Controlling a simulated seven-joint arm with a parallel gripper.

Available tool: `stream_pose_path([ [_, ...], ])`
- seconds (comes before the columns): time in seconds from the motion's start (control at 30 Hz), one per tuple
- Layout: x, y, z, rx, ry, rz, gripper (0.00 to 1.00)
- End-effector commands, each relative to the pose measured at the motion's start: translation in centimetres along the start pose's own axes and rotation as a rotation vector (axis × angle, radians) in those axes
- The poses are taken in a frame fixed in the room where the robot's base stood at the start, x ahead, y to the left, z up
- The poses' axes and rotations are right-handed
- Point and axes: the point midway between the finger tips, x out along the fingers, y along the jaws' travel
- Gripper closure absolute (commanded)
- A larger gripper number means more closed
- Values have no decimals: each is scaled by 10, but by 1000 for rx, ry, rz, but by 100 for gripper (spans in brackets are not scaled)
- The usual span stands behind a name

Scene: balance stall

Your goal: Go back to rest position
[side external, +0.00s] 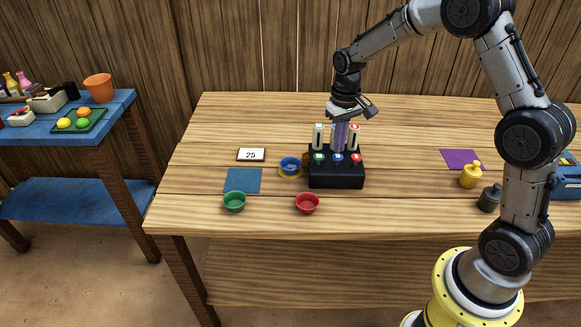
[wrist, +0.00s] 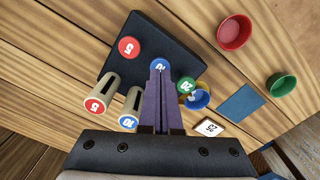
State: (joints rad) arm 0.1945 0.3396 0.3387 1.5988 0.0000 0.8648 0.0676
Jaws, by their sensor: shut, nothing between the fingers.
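My gripper (side external: 340,148) is shut and empty, its purple fingers pointing down over the black dispenser box (side external: 336,179). In the wrist view the fingertips (wrist: 160,66) overlap the middle, blue button (wrist: 158,62); I cannot tell whether they touch it. A red button (wrist: 128,47) and a green button (wrist: 186,85) sit on either side. Pale upright tubes with coloured, numbered tops stand behind the buttons, including a red-topped one (wrist: 97,100) and a blue-topped one (wrist: 130,115). The fingers partly hide the middle tube in the side view.
A green bowl (side external: 234,202), red bowl (side external: 307,203), blue mat (side external: 243,180) and "25" display (side external: 251,155) are nearby. Yellow (side external: 470,177) and black (side external: 489,199) weights stand right. Space above is clear.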

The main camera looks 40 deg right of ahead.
Motion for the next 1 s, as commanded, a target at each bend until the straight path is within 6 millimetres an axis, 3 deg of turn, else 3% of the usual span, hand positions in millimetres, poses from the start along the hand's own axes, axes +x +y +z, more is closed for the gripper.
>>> stream_pose_path([
  [0.17,-6,-3,-1,-7,14,-1,100],
  [0.27,-34,-10,-5,-22,76,-6,100],
  [0.37,-77,-19,4,-43,158,-14,100],
  [0.5,-137,-29,41,-80,270,-28,100],
  [0.7,-191,-34,113,-137,399,-49,100],
  [0.83,-207,-32,166,-174,471,-63,100],
  [1.0,-202,-24,230,-217,535,-76,100],
])
